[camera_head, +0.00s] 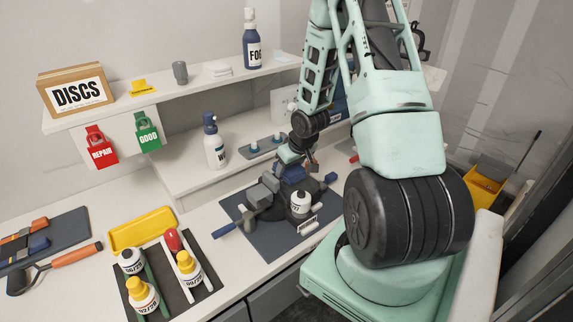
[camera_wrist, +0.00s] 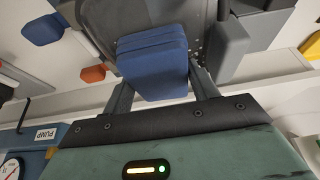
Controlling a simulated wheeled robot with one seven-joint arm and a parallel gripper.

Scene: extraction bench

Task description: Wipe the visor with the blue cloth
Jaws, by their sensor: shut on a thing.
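My gripper (camera_head: 291,157) is over the dark mat on the bench, shut on a folded blue cloth (camera_head: 294,174). In the wrist view the cloth (camera_wrist: 152,62) is a thick blue pad between the two fingers of my gripper (camera_wrist: 160,82). Past the cloth is a dark grey curved surface (camera_wrist: 105,22), which looks like the visor. In the head view the dark mask assembly (camera_head: 272,210) with grey side parts lies on the mat below my gripper. My arm and the cloth hide part of it. I cannot tell whether the cloth touches the visor.
A white bottle (camera_head: 214,147) stands behind left. A dark tray (camera_head: 182,277) with yellow-capped bottles is at front left. A shelf (camera_head: 190,85) runs behind.

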